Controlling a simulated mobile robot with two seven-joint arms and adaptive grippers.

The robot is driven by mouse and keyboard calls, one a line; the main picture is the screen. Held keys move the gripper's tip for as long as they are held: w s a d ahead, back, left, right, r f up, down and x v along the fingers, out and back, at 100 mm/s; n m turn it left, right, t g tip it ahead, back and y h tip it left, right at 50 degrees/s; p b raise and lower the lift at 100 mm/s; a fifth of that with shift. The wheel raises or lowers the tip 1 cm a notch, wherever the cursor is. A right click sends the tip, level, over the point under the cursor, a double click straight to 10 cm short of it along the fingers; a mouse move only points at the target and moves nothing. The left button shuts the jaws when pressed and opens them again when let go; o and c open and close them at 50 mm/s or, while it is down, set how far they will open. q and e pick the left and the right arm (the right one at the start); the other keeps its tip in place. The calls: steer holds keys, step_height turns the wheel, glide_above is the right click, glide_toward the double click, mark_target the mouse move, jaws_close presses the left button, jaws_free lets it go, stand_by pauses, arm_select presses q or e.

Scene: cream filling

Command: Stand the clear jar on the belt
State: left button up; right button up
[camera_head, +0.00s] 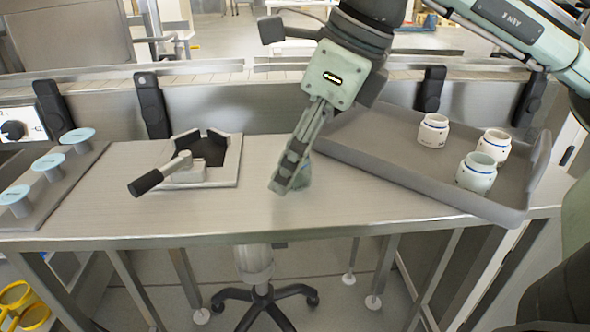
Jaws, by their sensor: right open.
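Three small jars stand upright in a grey tray (375,160) on the right of the table. The front jar (477,172) looks slightly greenish and more see-through than the white back left jar (433,130) and back right jar (494,144); I cannot tell surely which is the clear one. The belt (215,75) runs behind the table, along a metal wall. My right gripper (288,183) points down over the middle of the table, left of the tray and away from these jars. It is open; a pale greenish shape at its fingertips is unclear. My left gripper is out of view.
A clamp fixture with a black handle (146,182) stands on a plate (228,180) left of the gripper. A grey rack (50,200) with light-blue discs is at the far left. Black brackets (152,105) rise along the belt's front. The table's front middle is clear.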

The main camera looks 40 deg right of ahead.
steer(key=c, duration=1)
steer(key=shift+r, duration=0.15)
steer(key=shift+c, duration=0.2)
